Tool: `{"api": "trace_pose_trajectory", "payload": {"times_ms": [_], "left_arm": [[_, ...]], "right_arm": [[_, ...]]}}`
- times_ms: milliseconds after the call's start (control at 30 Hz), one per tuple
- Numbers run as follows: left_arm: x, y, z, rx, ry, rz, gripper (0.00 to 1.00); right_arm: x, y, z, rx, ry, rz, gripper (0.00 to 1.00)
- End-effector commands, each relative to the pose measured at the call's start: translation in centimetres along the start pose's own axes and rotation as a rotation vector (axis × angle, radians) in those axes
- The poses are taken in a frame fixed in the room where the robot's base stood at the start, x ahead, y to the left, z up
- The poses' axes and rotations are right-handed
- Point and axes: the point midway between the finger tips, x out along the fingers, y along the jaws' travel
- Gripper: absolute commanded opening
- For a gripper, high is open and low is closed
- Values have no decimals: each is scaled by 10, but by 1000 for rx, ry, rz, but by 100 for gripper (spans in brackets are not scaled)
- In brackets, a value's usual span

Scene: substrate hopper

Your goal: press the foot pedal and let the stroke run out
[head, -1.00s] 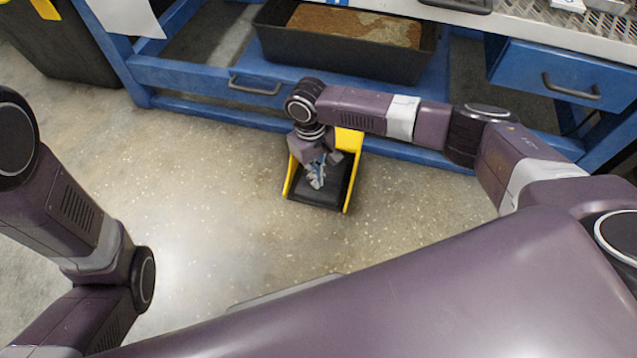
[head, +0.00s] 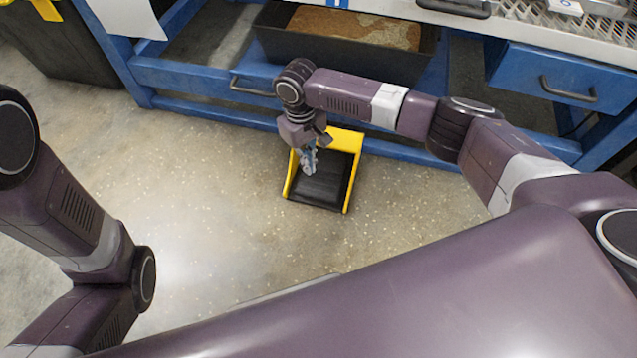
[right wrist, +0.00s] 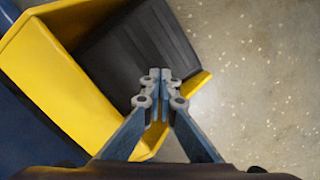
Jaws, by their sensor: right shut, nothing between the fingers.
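The foot pedal is a black ribbed plate (head: 325,184) inside a yellow guard frame (head: 347,139). It sits on the floor in front of the blue bench. In the right wrist view the black plate (right wrist: 135,50) lies beyond the fingers, with the yellow guard (right wrist: 50,75) at left. My right gripper (head: 309,170) is shut and empty, pointing down over the pedal's left part, near its yellow side wall. In the right wrist view the right gripper's tips (right wrist: 160,75) overlap the plate's edge; I cannot tell whether they touch it. My left gripper is out of view.
A blue bench (head: 210,80) with drawers stands behind the pedal. A black tray (head: 340,57) of brown substrate rests on its lower level. A dark bin (head: 65,55) is at the far left. The floor (head: 210,200) around the pedal is clear.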

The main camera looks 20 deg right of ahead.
Motion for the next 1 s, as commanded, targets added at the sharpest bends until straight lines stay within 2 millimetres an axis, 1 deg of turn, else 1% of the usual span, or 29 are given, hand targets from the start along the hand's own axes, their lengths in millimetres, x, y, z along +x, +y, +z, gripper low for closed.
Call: {"api": "trace_pose_trajectory", "payload": {"times_ms": [33, 200, 400, 500, 600, 1000], "left_arm": [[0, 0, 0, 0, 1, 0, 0], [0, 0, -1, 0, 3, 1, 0], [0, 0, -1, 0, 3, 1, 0], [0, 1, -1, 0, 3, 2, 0], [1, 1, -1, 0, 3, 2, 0], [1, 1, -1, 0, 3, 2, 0]], "right_arm": [[-12, 0, -1, -1, 6, 0, 0], [-50, 0, -1, -2, 5, -1, 0], [-83, 0, -1, 0, 3, 0, 0], [-92, 0, 0, -1, 2, 0, 0], [-97, 0, 0, -1, 1, -1, 0], [-98, 0, 0, -1, 1, -1, 0]]}}
